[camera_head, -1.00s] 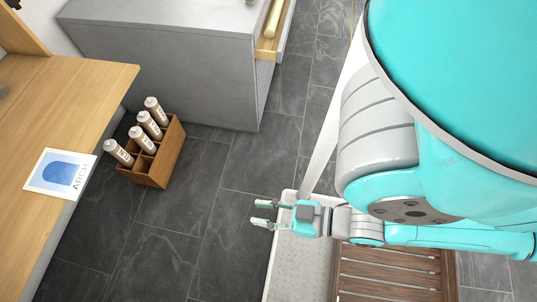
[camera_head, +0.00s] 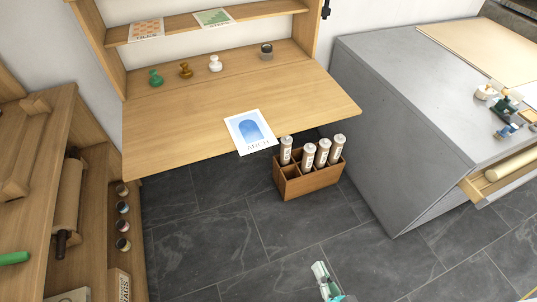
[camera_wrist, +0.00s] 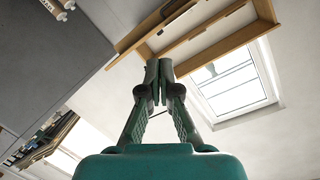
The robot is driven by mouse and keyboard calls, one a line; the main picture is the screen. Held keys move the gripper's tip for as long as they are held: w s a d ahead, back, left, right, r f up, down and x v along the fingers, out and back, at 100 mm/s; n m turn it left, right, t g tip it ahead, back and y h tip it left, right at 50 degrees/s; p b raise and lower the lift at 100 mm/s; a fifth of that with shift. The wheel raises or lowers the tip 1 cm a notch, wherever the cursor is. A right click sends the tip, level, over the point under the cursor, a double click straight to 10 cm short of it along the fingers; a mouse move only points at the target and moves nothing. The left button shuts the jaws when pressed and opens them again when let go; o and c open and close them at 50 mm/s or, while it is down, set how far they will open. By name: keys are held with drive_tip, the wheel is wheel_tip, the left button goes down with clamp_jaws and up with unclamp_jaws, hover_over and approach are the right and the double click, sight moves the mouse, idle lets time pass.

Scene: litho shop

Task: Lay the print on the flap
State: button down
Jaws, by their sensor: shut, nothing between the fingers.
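The print (camera_head: 251,131) is a white sheet with a blue arch and the word ARCH. In the head view it lies on the wooden flap (camera_head: 185,125), at its front edge, with its lower end at or slightly past the edge. My gripper (camera_head: 319,268) is low in the head view, over the dark floor, well apart from the print and flap. In the wrist view my gripper (camera_wrist: 158,75) has its fingertips together with nothing between them. The print is not seen in the wrist view.
A wooden crate (camera_head: 309,182) with several tubes stands on the floor below the flap's front edge. A grey cabinet (camera_head: 400,130) with an open drawer (camera_head: 500,176) is at right. Stampers, including a green one (camera_head: 155,77), stand at the flap's back. Shelving (camera_head: 92,175) is at left.

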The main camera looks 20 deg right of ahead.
drive_tip(key=w+f+m+t, duration=0.15)
drive_tip(key=w+m, duration=0.35)
drive_tip(key=w, duration=0.8)
drive_tip(key=m, duration=0.5)
approach(263, 146)
drive_tip(key=w, duration=0.6)
drive_tip(key=shift+d+f+y, duration=0.35)
drive_tip(key=shift+y, duration=0.05)
drive_tip(key=shift+w+t, duration=0.15)
drive_tip(key=shift+t, duration=0.1)
drive_tip(key=shift+w, duration=1.85)
drive_tip(key=shift+s, duration=0.1)
